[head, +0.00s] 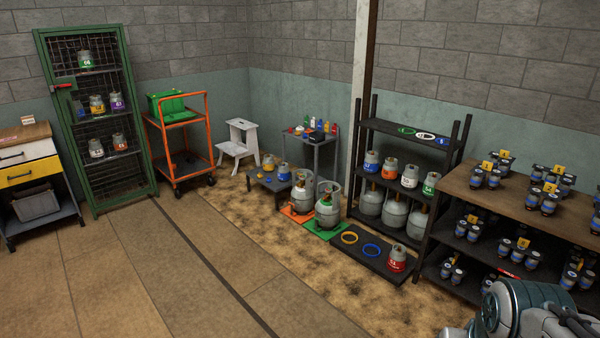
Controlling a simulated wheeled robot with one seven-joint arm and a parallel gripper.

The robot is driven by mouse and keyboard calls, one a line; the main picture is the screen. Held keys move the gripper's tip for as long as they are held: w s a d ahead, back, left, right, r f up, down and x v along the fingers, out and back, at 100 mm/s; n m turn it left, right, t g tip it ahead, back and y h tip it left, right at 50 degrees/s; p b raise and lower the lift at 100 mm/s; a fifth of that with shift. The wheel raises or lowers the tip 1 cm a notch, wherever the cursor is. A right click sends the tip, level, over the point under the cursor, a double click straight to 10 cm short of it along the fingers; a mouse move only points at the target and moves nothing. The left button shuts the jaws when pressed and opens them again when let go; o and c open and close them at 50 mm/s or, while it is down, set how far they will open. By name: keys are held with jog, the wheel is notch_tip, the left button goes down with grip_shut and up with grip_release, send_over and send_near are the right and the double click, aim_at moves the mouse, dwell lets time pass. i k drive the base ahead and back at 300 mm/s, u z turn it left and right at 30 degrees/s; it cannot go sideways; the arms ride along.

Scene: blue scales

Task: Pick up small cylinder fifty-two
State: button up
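Several small grey cylinders with coloured, numbered bands are in view, but most numbers are too small to read, so I cannot tell which is fifty-two. On the black rack's middle shelf stand a blue-banded cylinder (371,162), an orange-banded one (390,168), a white-banded one (410,176) and a green-banded one (430,184). A red-banded cylinder (396,260) stands on the black floor mat (372,270). Others stand in the green cage, including a green-banded one (85,61) and a purple-banded one (117,101). Part of my arm shows at bottom right; my gripper is outside the view.
A brown-topped bench (520,196) with clustered small canisters stands at right. Larger cylinders stand on orange and green mats (325,229). An orange trolley (180,153), white step stool (238,142) and green cage (98,178) line the back. The floor at front left is clear.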

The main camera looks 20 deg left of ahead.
aim_at(283, 171)
jog(key=k, duration=0.5)
jog(key=u, duration=0.55)
jog(key=i, duration=0.9)
jog(key=u, duration=0.75)
jog(key=i, duration=1.65)
jog(key=u, duration=0.45)
jog(key=i, duration=3.15)
jog(key=z, duration=0.55)
jog(key=i, duration=1.35)
jog(key=z, duration=1.9)
jog(key=i, duration=0.95)
jog(key=z, duration=0.85)
jog(key=i, duration=0.5)
